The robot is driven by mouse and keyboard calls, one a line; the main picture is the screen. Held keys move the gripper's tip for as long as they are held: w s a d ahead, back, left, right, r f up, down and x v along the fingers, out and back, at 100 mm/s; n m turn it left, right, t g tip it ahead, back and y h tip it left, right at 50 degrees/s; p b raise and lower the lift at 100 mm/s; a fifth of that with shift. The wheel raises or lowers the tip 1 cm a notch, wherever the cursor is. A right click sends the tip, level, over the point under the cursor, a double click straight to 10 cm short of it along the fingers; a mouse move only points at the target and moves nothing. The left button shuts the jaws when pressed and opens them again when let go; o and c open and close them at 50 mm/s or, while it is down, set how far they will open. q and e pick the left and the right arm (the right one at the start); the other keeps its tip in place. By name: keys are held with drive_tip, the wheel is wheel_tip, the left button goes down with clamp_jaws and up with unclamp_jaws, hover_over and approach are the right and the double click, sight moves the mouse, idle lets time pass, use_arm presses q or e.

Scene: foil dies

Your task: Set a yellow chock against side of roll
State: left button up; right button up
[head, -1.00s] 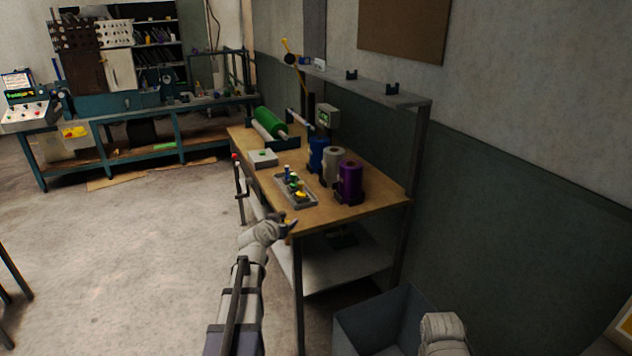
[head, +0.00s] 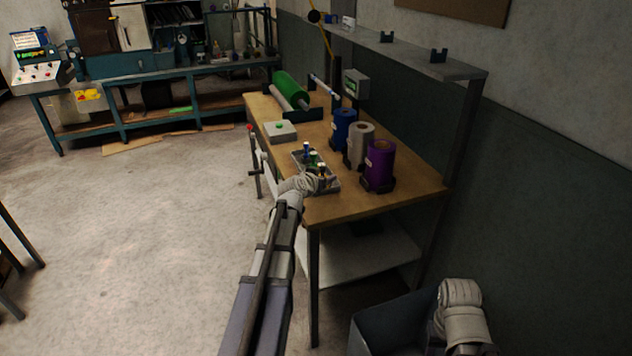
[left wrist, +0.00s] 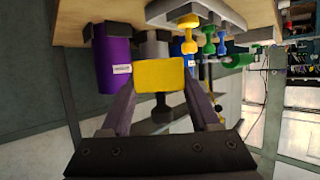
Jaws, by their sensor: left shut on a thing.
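A yellow chock (left wrist: 160,75) is held between the two fingers of my left gripper (left wrist: 160,100), which is shut on it. In the head view my left gripper (head: 318,184) is over the front end of the tray, and the chock is too small to make out there. Three upright rolls stand on the bench: purple (head: 379,162), grey (head: 360,146) and blue (head: 343,130). The purple roll (left wrist: 114,65) also shows in the left wrist view, beyond the chock and apart from it. My right arm shows at the lower right, but its gripper does not.
A grey tray (head: 299,158) with several small coloured pieces lies left of the rolls. A white box (head: 280,132) and a green roller (head: 290,89) are farther back. A shelf (head: 430,62) stands above the bench. The wooden top (head: 400,203) is clear in front of the purple roll.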

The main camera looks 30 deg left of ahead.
sight(325, 207)
use_arm(q)
drive_tip(key=shift+w+d+f, duration=0.2)
drive_tip(key=shift+w+f, duration=0.1)
drive_tip(key=shift+w, duration=0.15)
drive_tip(key=shift+s+f+b, duration=0.15)
drive_tip(key=shift+f+b, duration=0.2)
wheel_tip(325, 207, down, 9)
drive_tip(key=b, duration=0.9)
drive_tip(key=shift+f, duration=0.1)
drive_tip(key=shift+f, duration=0.15)
drive_tip(key=o, duration=1.4)
